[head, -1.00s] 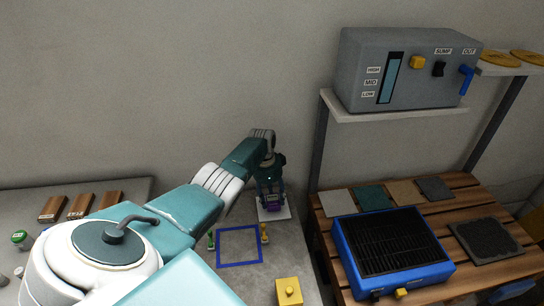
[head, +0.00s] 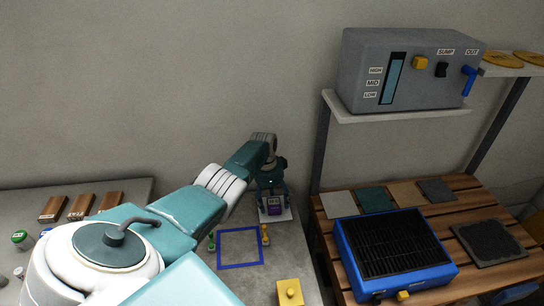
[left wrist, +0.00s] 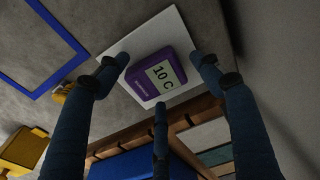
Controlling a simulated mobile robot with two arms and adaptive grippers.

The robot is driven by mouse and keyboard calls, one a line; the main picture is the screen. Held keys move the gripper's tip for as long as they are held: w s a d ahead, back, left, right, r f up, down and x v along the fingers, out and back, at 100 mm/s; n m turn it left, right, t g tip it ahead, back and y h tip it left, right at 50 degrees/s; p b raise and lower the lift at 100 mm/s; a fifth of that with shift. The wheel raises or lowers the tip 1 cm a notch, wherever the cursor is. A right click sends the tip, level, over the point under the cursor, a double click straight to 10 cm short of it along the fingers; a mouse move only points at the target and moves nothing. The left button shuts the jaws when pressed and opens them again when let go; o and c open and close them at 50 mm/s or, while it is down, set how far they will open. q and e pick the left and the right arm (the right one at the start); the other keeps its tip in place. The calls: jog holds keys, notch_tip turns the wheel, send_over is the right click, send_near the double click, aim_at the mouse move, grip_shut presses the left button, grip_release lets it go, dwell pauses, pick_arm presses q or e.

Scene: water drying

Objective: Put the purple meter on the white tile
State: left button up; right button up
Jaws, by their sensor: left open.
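The purple meter (head: 275,209) rests on the white tile (head: 287,217) on the grey table. In the left wrist view the purple meter (left wrist: 146,66) shows its "10 C" display and lies on the white tile (left wrist: 124,44), with tile showing around it. My left gripper (head: 272,192) is just above the meter. In the left wrist view its blue fingers (left wrist: 158,85) are spread apart around the meter, and a gap shows between them and the meter. My right gripper is not in view.
A blue square outline (head: 240,248) with small green and yellow pieces beside it lies in front. A yellow block (head: 289,291) sits nearer. A wooden slatted table (head: 470,207) with a blue grill-like box (head: 396,255) stands at right. Wooden blocks (head: 80,207) lie at left.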

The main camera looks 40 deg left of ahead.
aim_at(270, 203)
pick_arm(q)
notch_tip(270, 203, up, 12)
jog(key=s+p, duration=0.1)
jog(key=p, duration=0.2)
jog(key=shift+a, duration=0.4)
jog(key=shift+f, duration=0.1)
